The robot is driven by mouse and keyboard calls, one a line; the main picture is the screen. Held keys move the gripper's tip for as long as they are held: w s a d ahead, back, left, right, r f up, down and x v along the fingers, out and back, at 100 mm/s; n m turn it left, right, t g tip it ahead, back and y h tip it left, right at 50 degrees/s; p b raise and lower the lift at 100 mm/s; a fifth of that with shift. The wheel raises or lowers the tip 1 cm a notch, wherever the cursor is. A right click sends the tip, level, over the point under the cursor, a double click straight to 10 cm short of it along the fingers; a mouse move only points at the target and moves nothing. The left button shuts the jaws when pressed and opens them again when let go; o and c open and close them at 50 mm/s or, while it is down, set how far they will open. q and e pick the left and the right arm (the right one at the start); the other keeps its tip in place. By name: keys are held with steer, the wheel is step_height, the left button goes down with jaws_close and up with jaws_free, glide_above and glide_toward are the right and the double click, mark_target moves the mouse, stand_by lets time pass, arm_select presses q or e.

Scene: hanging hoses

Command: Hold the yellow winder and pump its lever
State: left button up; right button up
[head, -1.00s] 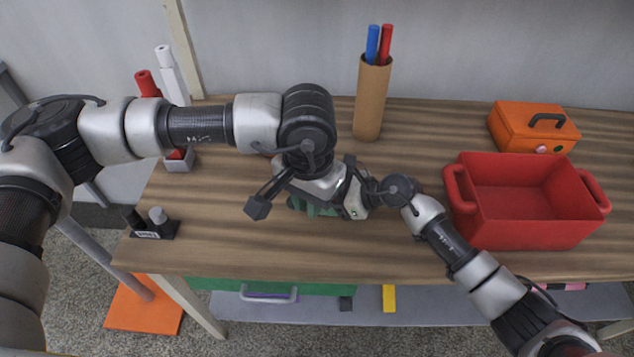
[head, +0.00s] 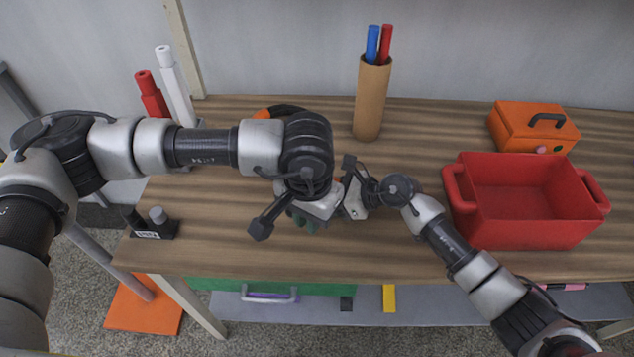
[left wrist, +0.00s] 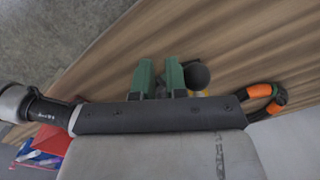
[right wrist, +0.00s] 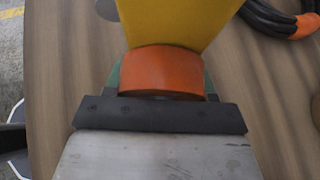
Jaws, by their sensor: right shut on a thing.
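The yellow winder (right wrist: 180,22) shows in the right wrist view with an orange round part (right wrist: 162,72) below its body. My right gripper (right wrist: 162,82) is shut on that orange part, a green finger at each side. In the left wrist view a black ball knob (left wrist: 197,76) lies just right of my left gripper (left wrist: 159,72), with a bit of yellow behind it. The left green fingers stand apart; whether they touch the lever I cannot tell. In the head view my left gripper (head: 304,221) and right gripper (head: 352,200) are close together, and they hide the winder.
A black and orange hose (head: 275,113) lies behind my left wrist. A red bin (head: 525,230), an orange toolbox (head: 535,128) and a cardboard tube (head: 371,100) with blue and red sticks stand on the wooden table (head: 230,245). The table's front middle is clear.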

arm_select(q)
steer(key=shift+f, duration=0.2)
step_height(320, 180, down, 2)
steer(key=shift+w+f, duration=0.15)
steer(key=shift+f, duration=0.05)
stand_by(0.5)
steer(key=shift+w+f, duration=0.2)
steer(key=shift+f, duration=0.5)
step_height(320, 180, up, 11)
steer(key=shift+w+f, duration=0.2)
steer(key=shift+w, duration=0.25)
stand_by(0.7)
